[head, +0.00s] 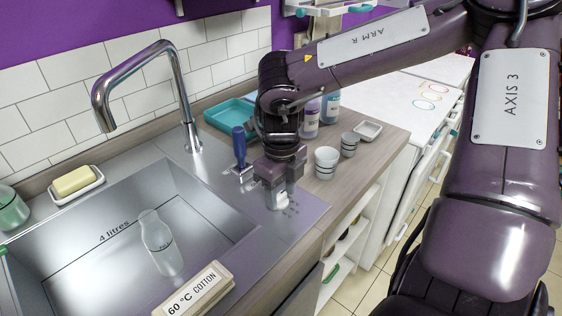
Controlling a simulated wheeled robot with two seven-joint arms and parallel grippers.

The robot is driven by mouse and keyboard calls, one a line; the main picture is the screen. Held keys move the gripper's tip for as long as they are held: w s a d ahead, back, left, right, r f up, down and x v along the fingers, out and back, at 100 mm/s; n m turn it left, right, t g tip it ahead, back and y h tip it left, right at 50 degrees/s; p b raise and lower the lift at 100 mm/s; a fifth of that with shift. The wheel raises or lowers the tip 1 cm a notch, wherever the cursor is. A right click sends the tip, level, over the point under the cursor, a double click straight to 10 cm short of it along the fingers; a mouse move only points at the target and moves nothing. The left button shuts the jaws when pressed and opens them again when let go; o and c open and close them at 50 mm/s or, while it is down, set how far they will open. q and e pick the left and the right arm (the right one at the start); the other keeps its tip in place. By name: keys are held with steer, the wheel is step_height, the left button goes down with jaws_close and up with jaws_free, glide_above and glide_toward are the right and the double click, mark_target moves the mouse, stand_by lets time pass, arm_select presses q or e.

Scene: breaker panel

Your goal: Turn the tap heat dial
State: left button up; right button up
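A small pale knob, which looks like the tap heat dial (282,201), sits on the steel sink deck to the right of the basin. My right gripper (279,194) points down over it, with its fingertips at the knob and partly hiding it. I cannot tell whether the fingers press on it or stand just apart from it. Small marks show on the deck beside the knob. The chrome tap (188,110) rises behind the basin and arches to the left. A blue-handled lever (239,147) stands upright just left of my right gripper. My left gripper is not in view.
The sink (205,200) holds a clear bottle (160,243). A sign reading 60 °C cotton (195,289) stands at its front edge. Soap (74,181) lies on a dish at left.

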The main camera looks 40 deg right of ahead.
mark_target(282, 196)
steer(key=shift+o, duration=0.8)
step_height(282, 196, up, 8)
steer(key=shift+f, duration=0.1)
stand_by(0.4)
